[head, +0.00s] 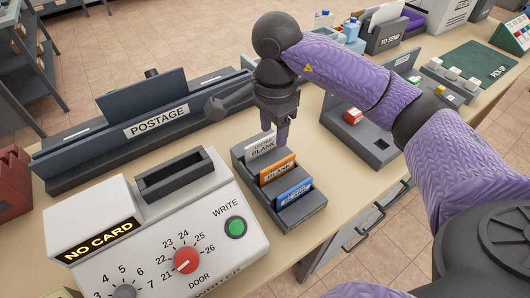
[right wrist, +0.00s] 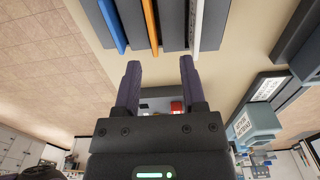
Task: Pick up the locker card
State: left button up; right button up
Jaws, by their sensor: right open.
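Three cards stand in a dark grey card rack (head: 303,219) on the counter: a white card (head: 261,147) marked BLANK, an orange card (head: 278,169) marked BLANK, and a blue card (head: 294,192). The small print is too blurred to tell which is the locker card. My right gripper (head: 275,130) points down just behind the white card. In the right wrist view the open, empty jaws (right wrist: 160,75) show, with the blue (right wrist: 112,28), orange (right wrist: 151,22) and white (right wrist: 198,24) cards beyond the fingertips. My left gripper is out of view.
The card writer (head: 130,232) reads NO CARD and has an empty-looking slot (head: 174,174), a red dial and a green WRITE button. A dark POSTAGE unit (head: 157,121) stands behind it. A grey box with a red button (head: 353,116) is to the right. Bare counter lies around the rack.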

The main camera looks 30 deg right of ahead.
aim_at(279, 163)
jog(key=f, duration=0.2)
jog(key=s+f+b, duration=0.1)
jog(key=f, duration=0.5)
jog(key=shift+s+d+b, duration=0.15)
jog(key=shift+d+b, duration=0.2)
jog(key=shift+f, duration=0.25)
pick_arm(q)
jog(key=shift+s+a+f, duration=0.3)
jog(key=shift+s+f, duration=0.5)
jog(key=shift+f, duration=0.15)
pick_arm(e)
jog(key=c, duration=0.7)
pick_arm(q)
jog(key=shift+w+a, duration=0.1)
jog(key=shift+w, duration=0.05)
pick_arm(e)
grip_shut()
